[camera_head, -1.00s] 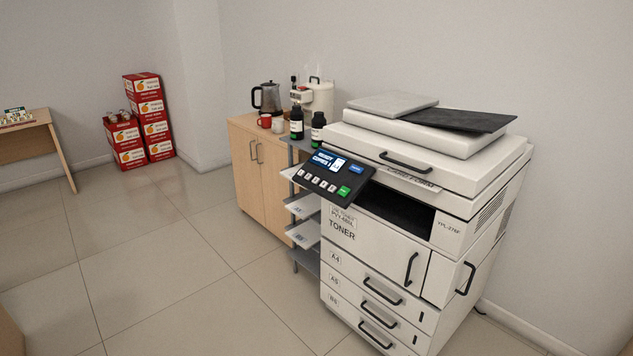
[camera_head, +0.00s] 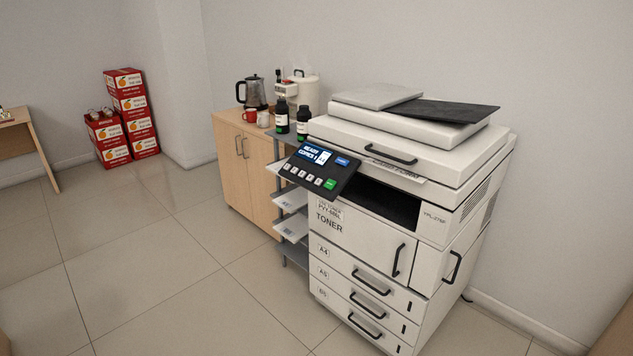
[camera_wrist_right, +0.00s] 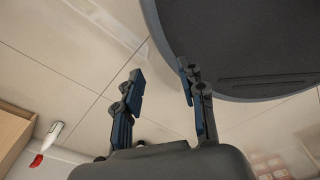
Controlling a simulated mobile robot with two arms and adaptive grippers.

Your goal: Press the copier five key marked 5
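The white copier (camera_head: 385,235) stands right of centre in the head view. Its dark control panel (camera_head: 318,168) sticks out at its upper left, with a lit screen (camera_head: 314,152) reading READY, COPIES 1. A row of small light keys (camera_head: 307,176) runs along the panel, beside a green key (camera_head: 330,184) and a blue key (camera_head: 342,162). The key marks are too small to read. My right gripper (camera_wrist_right: 158,75) shows only in the right wrist view, its two fingers apart with nothing between them. My left gripper is not in view.
Red boxes (camera_head: 131,115) are stacked by the far wall. The tiled floor (camera_head: 140,270) at front left is clear.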

